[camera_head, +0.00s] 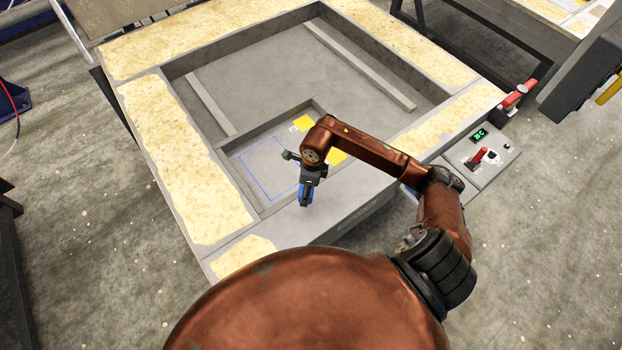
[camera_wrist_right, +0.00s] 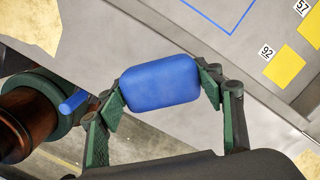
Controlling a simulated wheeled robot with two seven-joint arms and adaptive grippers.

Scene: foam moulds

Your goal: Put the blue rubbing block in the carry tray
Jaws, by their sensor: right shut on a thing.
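My right gripper (camera_head: 305,196) is shut on the blue rubbing block (camera_wrist_right: 158,83). In the right wrist view its green finger pads (camera_wrist_right: 162,92) press on the block's two ends. The block shows small and partly covered in the head view (camera_head: 305,192). It is held above the front edge of a shallow grey tray-like recess (camera_head: 240,160), which I take to be the carry tray. A blue outlined rectangle (camera_head: 268,168) marks its floor, left of the gripper. The outline also shows at the top of the right wrist view. My left gripper is not in view.
Yellow squares (camera_head: 304,122) with number labels lie right of the outline. Low walls and pale foam-topped borders (camera_head: 185,145) surround the recess. A control box (camera_head: 480,152) with a red lever stands at right. A small blue cylinder (camera_wrist_right: 73,101) shows near my arm.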

